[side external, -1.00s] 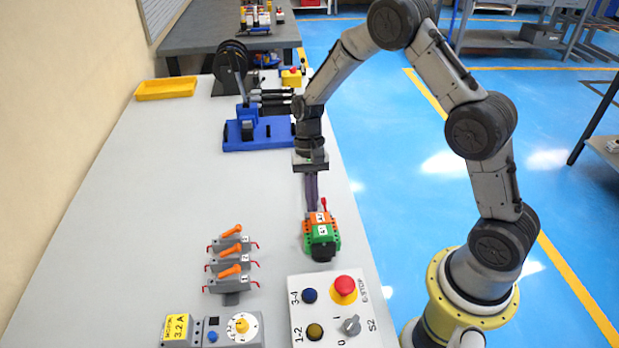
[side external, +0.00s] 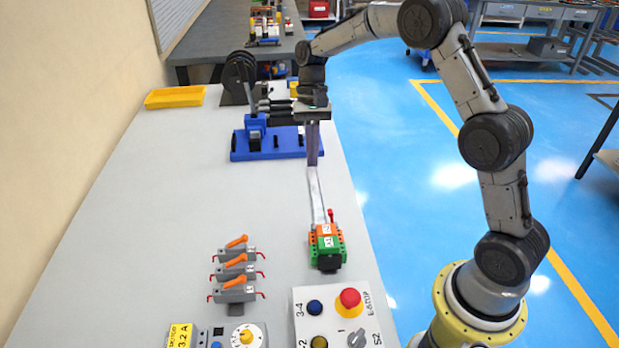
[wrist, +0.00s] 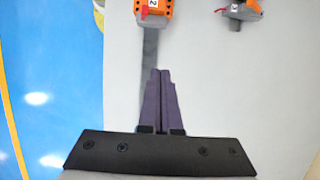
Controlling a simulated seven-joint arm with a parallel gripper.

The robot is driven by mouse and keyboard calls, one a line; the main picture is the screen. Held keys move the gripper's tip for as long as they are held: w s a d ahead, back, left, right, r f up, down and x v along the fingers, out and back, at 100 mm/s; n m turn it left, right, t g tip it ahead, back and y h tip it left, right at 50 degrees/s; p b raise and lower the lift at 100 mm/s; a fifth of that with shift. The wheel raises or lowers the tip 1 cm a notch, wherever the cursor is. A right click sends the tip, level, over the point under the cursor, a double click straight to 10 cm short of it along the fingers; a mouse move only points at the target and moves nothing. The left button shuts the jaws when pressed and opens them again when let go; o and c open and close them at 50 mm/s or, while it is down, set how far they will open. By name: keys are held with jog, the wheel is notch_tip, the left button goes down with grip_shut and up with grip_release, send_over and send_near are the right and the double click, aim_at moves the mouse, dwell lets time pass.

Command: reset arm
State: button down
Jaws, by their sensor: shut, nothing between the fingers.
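My gripper (side external: 313,162) points down above the right side of the bench, behind the orange and green block (side external: 327,247). In the wrist view its two purple fingers (wrist: 160,72) are together with nothing between them. A flat grey metal strip (side external: 317,195) runs back from the block, below and beyond the fingertips in the side view. It also shows in the wrist view (wrist: 150,55), passing beside and partly behind the fingers. Whether the fingertips clear it by much is hard to tell. The block has a small red lever.
A blue bending tool (side external: 268,142) stands behind and left of my gripper. Several orange-handled switches (side external: 236,268) and a button panel (side external: 335,315) with a red stop button are at the front. A yellow tray (side external: 175,97) is far left. The bench's left middle is clear.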

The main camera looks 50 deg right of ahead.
jog(key=s+a+r+n+t+h, duration=0.1)
jog(key=s+a+r+t, duration=0.1)
jog(key=s+r, duration=0.5)
jog(key=s+a+r+n+t, duration=0.25)
jog(key=s+r, duration=0.25)
jog(key=r, duration=0.4)
jog(key=s+f+n+t+h, duration=0.1)
jog(key=s+f+n, duration=0.1)
jog(key=s, duration=0.5)
jog(key=s+f+n+t, duration=0.2)
jog(key=s+n, duration=0.1)
jog(key=s, duration=0.5)
jog(key=shift+s+f+h, duration=0.2)
jog(key=shift+f+h, duration=0.1)
jog(key=shift+h, duration=0.1)
jog(key=shift+t, duration=0.25)
